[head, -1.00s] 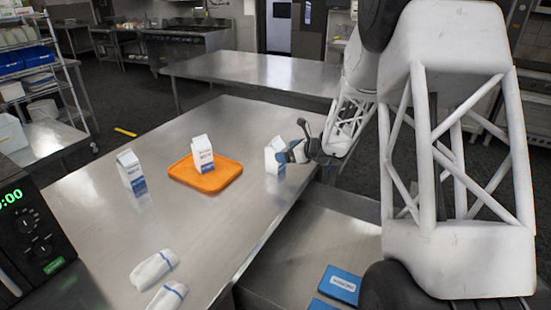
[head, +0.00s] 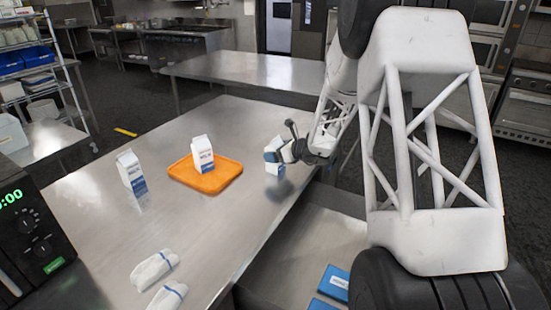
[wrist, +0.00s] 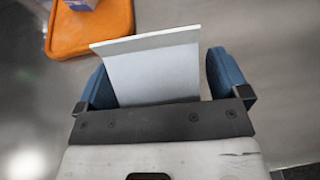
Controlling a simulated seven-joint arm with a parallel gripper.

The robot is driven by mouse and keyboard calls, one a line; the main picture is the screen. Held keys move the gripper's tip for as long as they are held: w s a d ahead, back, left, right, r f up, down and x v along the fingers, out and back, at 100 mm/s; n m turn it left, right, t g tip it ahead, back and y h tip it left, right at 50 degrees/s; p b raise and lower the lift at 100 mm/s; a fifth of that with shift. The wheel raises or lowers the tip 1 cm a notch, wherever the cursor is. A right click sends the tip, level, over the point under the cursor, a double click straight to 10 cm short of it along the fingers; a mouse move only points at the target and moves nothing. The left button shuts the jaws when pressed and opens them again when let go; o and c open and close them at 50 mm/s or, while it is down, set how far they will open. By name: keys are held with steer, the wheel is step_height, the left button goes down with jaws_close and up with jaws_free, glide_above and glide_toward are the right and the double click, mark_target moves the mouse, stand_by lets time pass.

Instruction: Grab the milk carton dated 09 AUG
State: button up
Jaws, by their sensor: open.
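Three white milk cartons with blue lower bands are on the steel table. One stands at the left (head: 132,174), one stands on an orange tray (head: 226,178) in the middle (head: 203,154), and one is at the right edge (head: 275,145). The dates are too small to read. My gripper (head: 280,154) is at the right carton, its blue fingers partly hiding it. In the wrist view the carton's pale body (wrist: 155,75) lies between the two open fingers (wrist: 158,62), with a gap visible at the right finger. I cannot tell whether the left finger touches it.
The orange tray (wrist: 110,28) with its carton lies just beyond my gripper. Rolled white cloths (head: 154,269) lie at the table's front, a black appliance with a green display (head: 30,235) at the left. Blue items (head: 338,282) lie on a lower surface. The table's middle front is clear.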

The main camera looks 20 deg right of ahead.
mark_target(277, 143)
steer(key=shift+w+a+f, duration=0.1)
steer(key=shift+w+a, duration=0.05)
steer(key=shift+w, duration=0.1)
stand_by(0.4)
steer(key=c, duration=1.3)
steer(key=shift+r, duration=0.2)
steer(key=shift+r, duration=1.45)
steer(key=shift+s+r, duration=0.25)
steer(key=shift+s, duration=0.05)
steer(key=s, duration=0.5)
steer(key=s+a+r, duration=0.1)
steer(key=s, duration=0.9)
steer(key=shift+s+a+r, duration=0.15)
steer(key=shift+s+a, duration=0.05)
steer(key=shift+a, duration=0.1)
